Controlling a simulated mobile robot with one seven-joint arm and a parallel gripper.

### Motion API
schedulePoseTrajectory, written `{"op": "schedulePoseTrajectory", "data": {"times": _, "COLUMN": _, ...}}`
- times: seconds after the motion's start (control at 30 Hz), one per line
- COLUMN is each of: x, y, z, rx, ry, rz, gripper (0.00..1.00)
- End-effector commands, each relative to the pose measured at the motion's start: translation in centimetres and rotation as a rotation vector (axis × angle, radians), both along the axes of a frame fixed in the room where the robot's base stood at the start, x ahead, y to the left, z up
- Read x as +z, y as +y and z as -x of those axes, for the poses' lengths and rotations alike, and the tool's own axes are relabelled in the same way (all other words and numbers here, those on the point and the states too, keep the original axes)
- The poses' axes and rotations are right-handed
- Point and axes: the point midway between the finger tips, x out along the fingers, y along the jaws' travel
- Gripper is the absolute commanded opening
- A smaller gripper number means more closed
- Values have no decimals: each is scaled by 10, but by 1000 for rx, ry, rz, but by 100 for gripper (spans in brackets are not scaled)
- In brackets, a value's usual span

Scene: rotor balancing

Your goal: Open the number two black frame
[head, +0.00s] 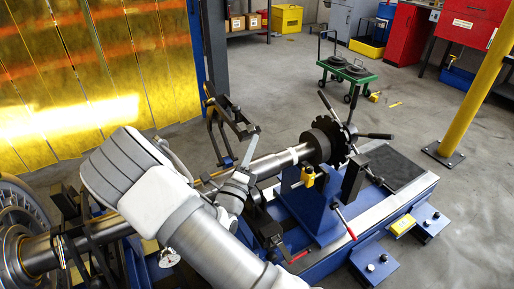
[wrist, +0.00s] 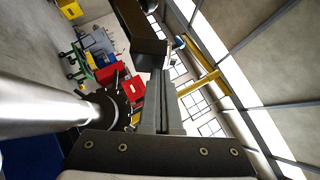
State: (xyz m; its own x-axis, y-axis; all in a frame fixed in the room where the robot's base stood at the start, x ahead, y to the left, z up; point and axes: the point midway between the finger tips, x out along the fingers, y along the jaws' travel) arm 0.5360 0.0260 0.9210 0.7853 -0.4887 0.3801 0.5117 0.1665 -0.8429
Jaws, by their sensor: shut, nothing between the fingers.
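A black frame (head: 234,118) stands raised above the rotor shaft (head: 270,164) in the middle of the head view, tilted up and away from the shaft. A second black frame (head: 95,240) sits around the shaft's left part. I cannot read a number on either. My gripper (head: 240,180) is at the shaft, just below the raised frame. In the wrist view its fingers (wrist: 162,105) are together and empty. A dark block (wrist: 138,35) lies close beyond the fingertips, probably part of a black frame; contact cannot be told. My arm hides part of the shaft.
A toothed black disc (head: 324,140) with dark-handled rods is at the shaft's right end, above the blue machine base (head: 312,205). Red-handled levers (head: 346,224) stick out in front. A yellow post (head: 475,90) stands right.

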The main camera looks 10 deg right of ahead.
Motion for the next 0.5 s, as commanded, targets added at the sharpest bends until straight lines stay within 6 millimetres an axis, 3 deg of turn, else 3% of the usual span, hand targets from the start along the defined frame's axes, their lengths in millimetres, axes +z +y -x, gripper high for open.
{"op": "schedulePoseTrajectory", "data": {"times": 0.03, "x": 17, "y": 2, "z": -6, "rx": 3, "ry": 13, "rz": 6, "gripper": 0}}
{"op": "schedulePoseTrajectory", "data": {"times": 0.5, "x": 57, "y": 21, "z": -62, "rx": 3, "ry": 210, "rz": 69, "gripper": 0}}
